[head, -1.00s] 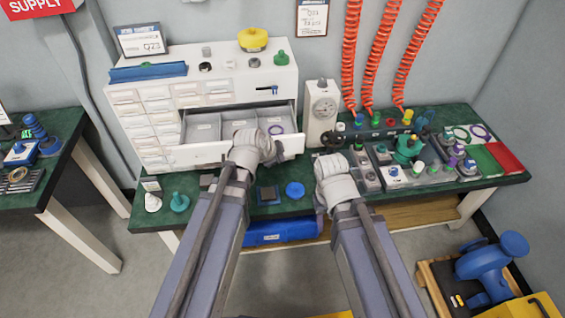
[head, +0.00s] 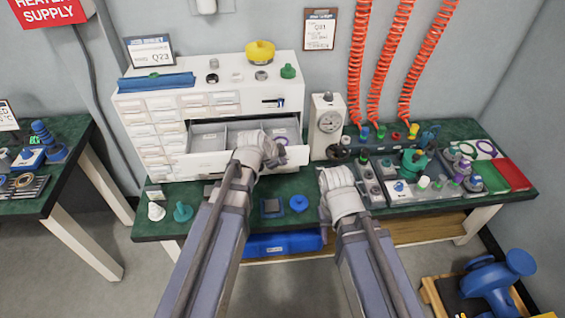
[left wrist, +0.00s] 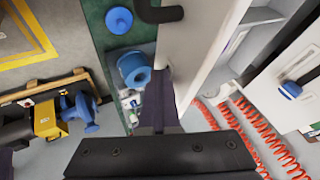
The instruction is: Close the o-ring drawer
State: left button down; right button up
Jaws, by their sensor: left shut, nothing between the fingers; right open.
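The o-ring drawer (head: 205,161) is white and stands pulled out of the white cabinet (head: 206,84), with open compartments and a purple ring (head: 280,140) inside. My left gripper (head: 270,158) is at its front, right of the middle; the wrist hides the fingertips. In the left wrist view, the shut, empty fingers (left wrist: 158,98) are at the outer side of the drawer front (left wrist: 187,40), near its dark handle (left wrist: 160,12). I cannot tell whether they touch it. My right gripper (head: 325,214) is open near the bench's front edge, its fingers mostly hidden.
A white gauge box (head: 326,125) stands right of the drawer. A blue round part (head: 298,203) and a dark square block (head: 271,207) lie on the green bench below the drawer. A tray of fittings (head: 420,185) stands at the right.

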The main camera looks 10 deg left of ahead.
pick_arm(q)
send_near(281, 130)
jog(key=x, duration=0.5)
jog(key=shift+w, duration=0.1)
jog(key=shift+w+a+r, duration=0.1)
jog(key=shift+w+r, duration=0.05)
jog(key=shift+w, duration=0.05)
pick_arm(e)
jog(key=shift+s, duration=0.1)
pick_arm(q)
jog(key=shift+s+d, duration=0.2)
jog(key=shift+s, duration=0.3)
jog(key=s, duration=0.2)
jog(key=s+d, duration=0.1)
jog(key=s, duration=0.1)
jog(key=shift+r+p, duration=0.2)
jog(key=shift+p, duration=0.1)
jog(key=p+v, duration=0.7)
jog(key=v, duration=0.2)
jog(key=shift+a, duration=0.15)
pick_arm(e)
notch_tip(281, 130, up, 8)
jog(key=a, duration=0.1)
jog(key=shift+s+a, duration=0.15)
jog(key=shift+a, duration=0.05)
pick_arm(q)
jog(key=shift+r, duration=0.1)
